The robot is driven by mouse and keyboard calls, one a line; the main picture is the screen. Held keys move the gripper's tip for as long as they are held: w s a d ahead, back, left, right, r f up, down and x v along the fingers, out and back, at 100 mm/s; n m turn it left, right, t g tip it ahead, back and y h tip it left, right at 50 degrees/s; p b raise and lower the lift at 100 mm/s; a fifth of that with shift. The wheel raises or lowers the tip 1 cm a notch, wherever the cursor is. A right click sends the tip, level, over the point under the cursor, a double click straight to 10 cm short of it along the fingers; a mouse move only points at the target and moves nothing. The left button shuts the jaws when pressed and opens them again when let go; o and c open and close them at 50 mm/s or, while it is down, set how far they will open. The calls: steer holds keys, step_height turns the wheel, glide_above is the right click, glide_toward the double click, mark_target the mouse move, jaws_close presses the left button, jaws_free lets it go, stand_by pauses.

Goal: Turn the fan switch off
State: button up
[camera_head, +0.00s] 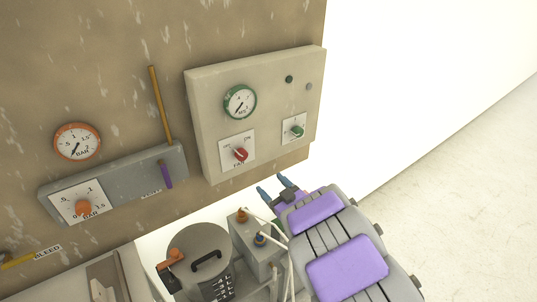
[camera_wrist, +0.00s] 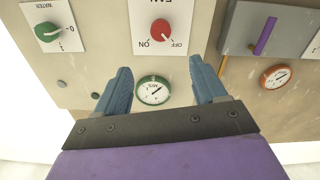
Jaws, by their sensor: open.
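The fan switch (camera_head: 240,154) is a red knob on a white plate, on the beige panel (camera_head: 215,110) below a green-rimmed gauge. In the wrist view the scene is upside down, and the red knob (camera_wrist: 161,30) sits at the top between the words ON and OFF. Its pale mark seems to lean toward OFF, but it is too small to be sure. My gripper (camera_head: 273,186) is open and empty, below and right of the knob in the head view, apart from it. In the wrist view its blue fingers (camera_wrist: 160,68) frame the space below the knob.
A green water knob (camera_head: 297,132) is right of the fan switch. The green-rimmed gauge (camera_head: 240,102) is above it. A grey box (camera_head: 125,178) with an orange knob (camera_head: 83,208) and purple lever (camera_head: 165,174) is left. A lidded grey pot (camera_head: 190,250) and hoses (camera_head: 268,222) stand below.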

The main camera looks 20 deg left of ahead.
steer(key=b, duration=0.2)
glide_toward(244, 156)
steer(key=x, duration=0.9)
steer(key=shift+w+a+f, duration=0.1)
steer(key=shift+a+f, duration=0.1)
steer(key=shift+a, duration=0.3)
steer(key=shift+d+r, duration=0.1)
steer(key=shift+d, duration=0.15)
steer(key=shift+c, duration=0.2)
